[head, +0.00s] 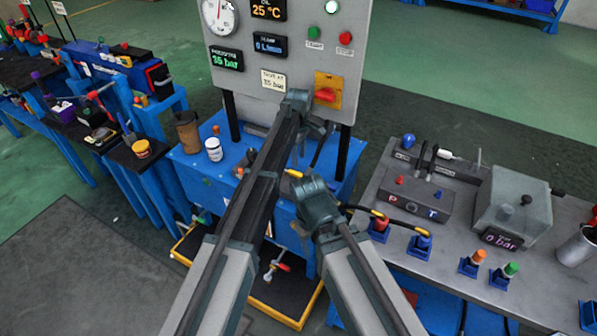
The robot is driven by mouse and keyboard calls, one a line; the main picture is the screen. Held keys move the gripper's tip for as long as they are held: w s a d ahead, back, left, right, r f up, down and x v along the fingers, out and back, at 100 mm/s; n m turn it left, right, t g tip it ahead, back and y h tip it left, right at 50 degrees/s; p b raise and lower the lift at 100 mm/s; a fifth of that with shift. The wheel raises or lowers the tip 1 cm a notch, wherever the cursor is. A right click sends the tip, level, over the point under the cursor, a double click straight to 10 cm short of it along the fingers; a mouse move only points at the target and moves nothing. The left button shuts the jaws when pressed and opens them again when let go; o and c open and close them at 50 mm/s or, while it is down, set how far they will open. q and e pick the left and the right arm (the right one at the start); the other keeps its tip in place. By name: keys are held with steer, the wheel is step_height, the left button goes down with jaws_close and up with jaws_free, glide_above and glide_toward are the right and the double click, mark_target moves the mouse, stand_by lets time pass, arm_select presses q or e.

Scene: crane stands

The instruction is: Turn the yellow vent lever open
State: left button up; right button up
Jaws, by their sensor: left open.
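My left arm reaches up over the blue cabinet (196,172) to the grey gauge panel (262,55). My left gripper (318,130) is open, by the panel's lower edge, just below the red rotary switch (325,95) on its yellow plate. Its fingertips are small and partly hidden. My right arm ends in a joint low in the middle; I cannot make out its gripper. A small red-and-yellow handled valve (279,267) sits low at the cabinet's front, between my arms. I cannot tell for sure whether this is the yellow vent lever.
Blue stands (150,190) with tools are at left.

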mark_target(299, 173)
arm_select(q)
step_height(299, 173, down, 7)
steer(key=b, duration=0.7)
steer(key=shift+f, duration=0.2)
jaws_close()
stand_by(1.0)
